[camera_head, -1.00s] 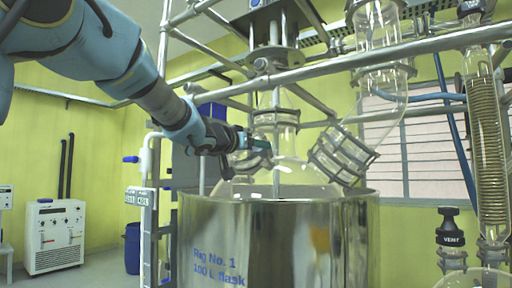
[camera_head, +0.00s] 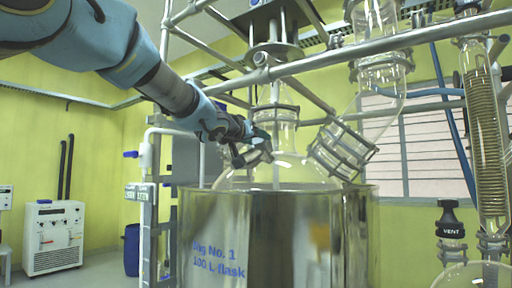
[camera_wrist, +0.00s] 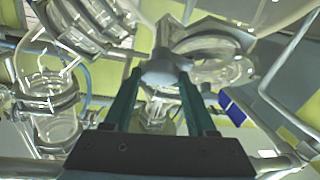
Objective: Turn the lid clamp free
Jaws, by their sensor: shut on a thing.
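My gripper (camera_head: 262,139) is at the left of the flask's glass neck (camera_head: 284,122), just above the glass dome (camera_head: 300,172). In the wrist view the two teal fingers of my gripper (camera_wrist: 158,82) close around a rounded grey piece, which I take to be part of the lid clamp (camera_wrist: 160,70). In the head view the lid clamp (camera_head: 250,157) shows as a dark grey part just below the fingers, beside the neck. Its far side is hidden, and I cannot tell how far it is turned.
A steel vessel (camera_head: 285,235) marked "Rig No. 1 100 L flask" surrounds the flask's lower part. Metal frame bars (camera_head: 330,59) cross above my gripper. An angled glass branch with a ringed joint (camera_head: 341,151) stands to the right. A coiled glass condenser (camera_head: 487,150) is farther right.

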